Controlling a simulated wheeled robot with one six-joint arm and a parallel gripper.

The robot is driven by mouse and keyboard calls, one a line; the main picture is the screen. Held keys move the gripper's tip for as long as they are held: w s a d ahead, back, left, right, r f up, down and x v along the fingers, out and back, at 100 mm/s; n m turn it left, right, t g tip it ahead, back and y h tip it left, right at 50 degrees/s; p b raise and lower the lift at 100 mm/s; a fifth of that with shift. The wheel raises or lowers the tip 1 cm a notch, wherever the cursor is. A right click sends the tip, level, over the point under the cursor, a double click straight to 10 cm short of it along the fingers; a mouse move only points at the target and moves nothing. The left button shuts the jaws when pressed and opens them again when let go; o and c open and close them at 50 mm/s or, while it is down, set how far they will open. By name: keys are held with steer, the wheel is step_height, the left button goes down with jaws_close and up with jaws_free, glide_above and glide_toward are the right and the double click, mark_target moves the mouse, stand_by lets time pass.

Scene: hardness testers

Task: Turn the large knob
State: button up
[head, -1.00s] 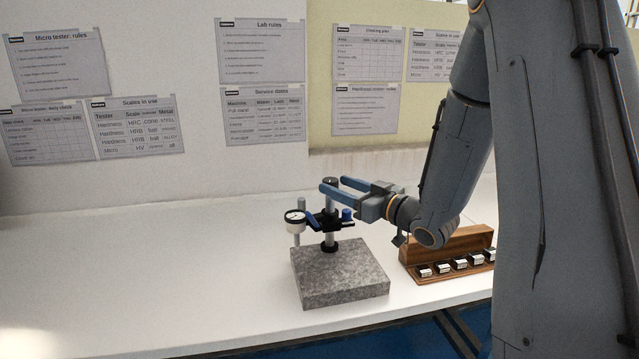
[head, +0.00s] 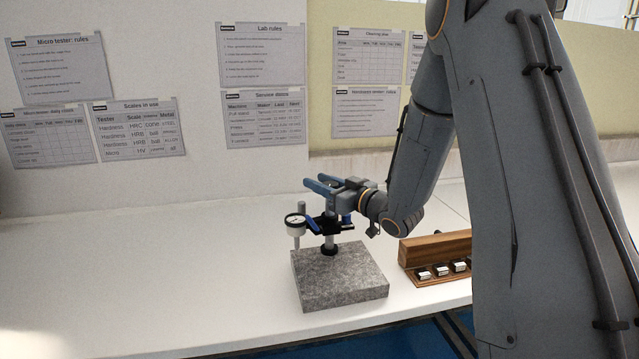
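A dial gauge stand stands on the white bench, with a speckled grey granite base (head: 340,278), a dark upright post (head: 329,243) and a round white dial gauge (head: 295,220) on its left. A black clamp (head: 330,226) sits on the post. I cannot tell for sure which is the large knob. My gripper (head: 314,180) is above the clamp, its two blue fingers apart and pointing left. It hides the post's top. I see nothing held between the fingers.
A wooden block case (head: 435,250) with several small metal blocks stands to the right, partly behind my arm. The bench (head: 150,270) is clear on the left. Printed sheets hang on the wall behind.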

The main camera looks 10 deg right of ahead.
steer(key=c, duration=0.5)
steer(key=shift+w+d+m+t+h+b, duration=0.1)
steer(key=shift+d+m+t+h+b, duration=0.15)
steer(key=shift+m+h, duration=0.3)
steer(key=shift+w+m+t+h+b, duration=0.1)
steer(key=shift+m+t+h, duration=0.25)
steer(key=shift+h, duration=0.3)
steer(key=o, duration=1.1)
steer(key=shift+c, duration=0.2)
steer(key=b+v, duration=0.1)
steer(key=v, duration=0.7)
steer(key=shift+a, duration=0.15)
